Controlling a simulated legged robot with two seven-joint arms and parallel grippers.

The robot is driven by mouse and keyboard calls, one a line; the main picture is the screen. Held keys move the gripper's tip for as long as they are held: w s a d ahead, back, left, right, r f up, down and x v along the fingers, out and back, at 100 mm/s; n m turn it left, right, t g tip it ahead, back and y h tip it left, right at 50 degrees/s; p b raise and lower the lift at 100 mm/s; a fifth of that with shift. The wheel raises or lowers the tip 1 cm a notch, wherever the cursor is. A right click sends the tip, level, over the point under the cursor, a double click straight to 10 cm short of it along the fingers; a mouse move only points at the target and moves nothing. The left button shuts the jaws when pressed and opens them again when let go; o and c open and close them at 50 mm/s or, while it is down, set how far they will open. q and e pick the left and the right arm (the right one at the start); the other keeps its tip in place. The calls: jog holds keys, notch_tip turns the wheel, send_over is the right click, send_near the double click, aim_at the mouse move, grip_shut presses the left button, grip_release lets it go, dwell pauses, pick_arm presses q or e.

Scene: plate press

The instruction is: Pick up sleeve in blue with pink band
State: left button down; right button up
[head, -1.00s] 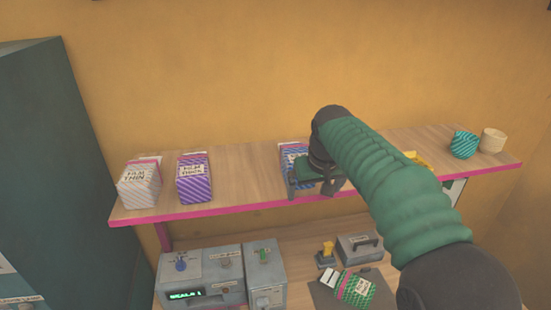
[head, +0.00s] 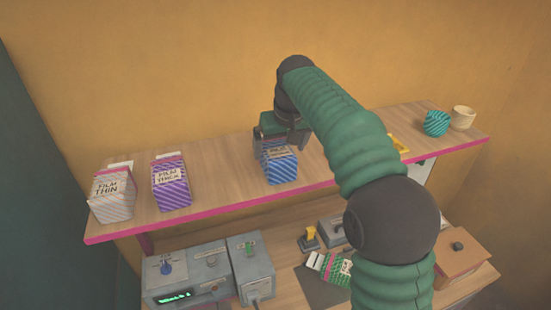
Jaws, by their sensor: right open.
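The blue sleeve (head: 281,168) with a striped pattern and a pale label stands on the upper wooden shelf, near its middle. Its upper back part is hidden by my right gripper (head: 273,146), so I cannot make out its pink band. My right gripper is open and sits at the back and top of the blue sleeve, with one finger on its left side. Whether the fingers touch it I cannot tell. My left gripper is not in view.
A white sleeve marked FILM THIN (head: 112,195) and a purple sleeve marked FILM THICK (head: 171,184) stand left on the shelf (head: 225,189). A teal striped ball (head: 436,123) and a cream cup (head: 463,117) are at right. Grey machines (head: 205,277) and a green sleeve (head: 331,268) are below.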

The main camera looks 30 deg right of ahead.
jog(key=p+x, duration=0.1)
jog(key=x, duration=0.2)
jog(key=p+x, duration=0.1)
jog(key=x, duration=0.2)
jog(key=shift+w+d+r, duration=0.15)
jog(key=shift+w, duration=0.3)
jog(key=shift+s+d+f, duration=0.1)
jog(key=shift+d+f, duration=0.05)
jog(key=shift+f, duration=0.1)
jog(key=shift+s, duration=0.2)
jog(key=shift+w+a, duration=0.3)
jog(key=shift+a, duration=0.05)
jog(key=c, duration=0.9)
jog(key=shift+s+d, duration=0.1)
jog(key=shift+d, duration=0.05)
jog(key=c, duration=0.7)
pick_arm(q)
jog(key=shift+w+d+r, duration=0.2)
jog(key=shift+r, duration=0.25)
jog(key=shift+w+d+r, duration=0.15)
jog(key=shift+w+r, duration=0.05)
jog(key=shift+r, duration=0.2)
pick_arm(e)
jog(key=shift+d, duration=0.1)
jog(key=shift+c, duration=0.7)
jog(key=shift+r, duration=0.1)
